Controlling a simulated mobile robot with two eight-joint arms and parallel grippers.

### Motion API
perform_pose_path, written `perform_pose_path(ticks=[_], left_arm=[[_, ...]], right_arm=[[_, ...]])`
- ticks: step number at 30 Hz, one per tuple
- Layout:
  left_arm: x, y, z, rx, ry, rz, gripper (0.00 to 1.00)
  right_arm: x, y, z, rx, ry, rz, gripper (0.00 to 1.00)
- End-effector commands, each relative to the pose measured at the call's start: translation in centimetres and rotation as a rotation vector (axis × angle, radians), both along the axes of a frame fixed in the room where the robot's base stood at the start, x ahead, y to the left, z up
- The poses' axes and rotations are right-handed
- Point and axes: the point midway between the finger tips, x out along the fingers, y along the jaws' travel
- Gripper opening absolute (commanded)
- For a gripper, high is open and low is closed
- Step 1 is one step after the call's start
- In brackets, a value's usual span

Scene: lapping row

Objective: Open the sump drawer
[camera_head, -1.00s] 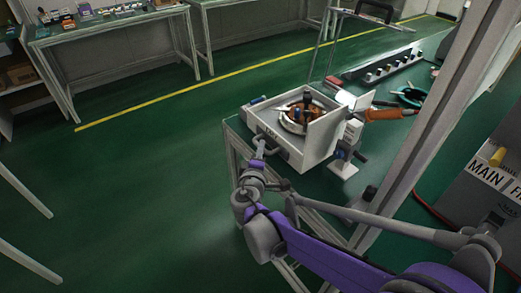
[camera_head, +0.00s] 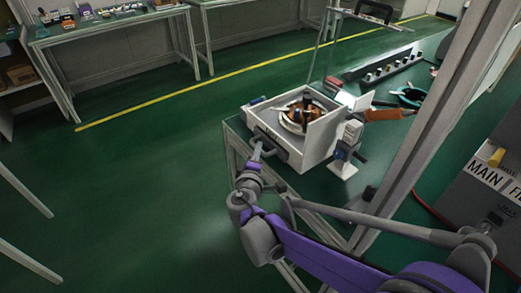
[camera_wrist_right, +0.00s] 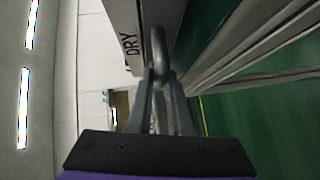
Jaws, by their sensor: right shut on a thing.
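The sump drawer's handle (camera_head: 271,141) is a grey bar on the front of the white box-shaped lapping machine (camera_head: 320,142), at the table's near left corner in the head view. My right gripper (camera_head: 257,151) is at the left part of this handle. In the right wrist view my gripper (camera_wrist_right: 160,82) has its two fingers closed around the grey handle bar (camera_wrist_right: 158,45), beside a pale panel (camera_wrist_right: 128,22) marked "DRY". No gap around the drawer front can be made out. My left gripper is not in view.
The machine stands on a green-topped table (camera_head: 240,128). An orange-handled tool (camera_head: 385,114) and a teal ring-shaped thing (camera_head: 411,97) lie to its right. A grey post (camera_head: 420,130) rises at the right. The green floor (camera_head: 120,180) to the left is clear.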

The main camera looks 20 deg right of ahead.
Motion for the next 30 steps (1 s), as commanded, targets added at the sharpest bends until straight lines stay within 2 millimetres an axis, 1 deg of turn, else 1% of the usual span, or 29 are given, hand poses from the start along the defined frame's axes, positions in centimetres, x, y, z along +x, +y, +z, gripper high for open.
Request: perform_pose_path(ticks=[1, 2, 3, 9, 13, 17, 25, 26, 27, 30], left_arm=[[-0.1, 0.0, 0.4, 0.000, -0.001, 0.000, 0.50], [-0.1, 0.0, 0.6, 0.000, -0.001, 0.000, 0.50], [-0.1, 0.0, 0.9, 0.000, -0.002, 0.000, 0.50], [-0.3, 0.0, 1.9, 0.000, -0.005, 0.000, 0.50], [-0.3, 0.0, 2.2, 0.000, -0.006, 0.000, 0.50], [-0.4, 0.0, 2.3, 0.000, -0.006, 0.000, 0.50], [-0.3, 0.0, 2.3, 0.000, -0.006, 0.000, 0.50], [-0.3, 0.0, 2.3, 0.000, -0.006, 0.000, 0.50], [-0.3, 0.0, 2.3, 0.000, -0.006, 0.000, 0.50], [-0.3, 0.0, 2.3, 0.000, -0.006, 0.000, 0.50]], right_arm=[[-0.3, 1.3, 0.1, 0.003, 0.000, 0.006, 0.00], [-0.6, 2.0, 0.2, 0.003, 0.000, 0.007, 0.00], [-1.0, 3.2, 0.2, 0.004, -0.001, 0.009, 0.00], [-2.9, 8.3, 0.2, 0.003, -0.001, 0.008, 0.00], [-3.7, 10.3, 0.1, 0.002, 0.000, 0.006, 0.00], [-4.0, 11.0, 0.1, 0.001, 0.000, 0.002, 0.00], [-4.0, 10.9, 0.0, 0.000, 0.000, 0.001, 0.00], [-4.0, 10.9, 0.0, 0.000, 0.000, 0.001, 0.23], [-4.0, 10.9, 0.0, 0.000, 0.000, 0.001, 0.31], [-4.0, 10.9, 0.0, 0.001, 0.000, 0.001, 0.31]])
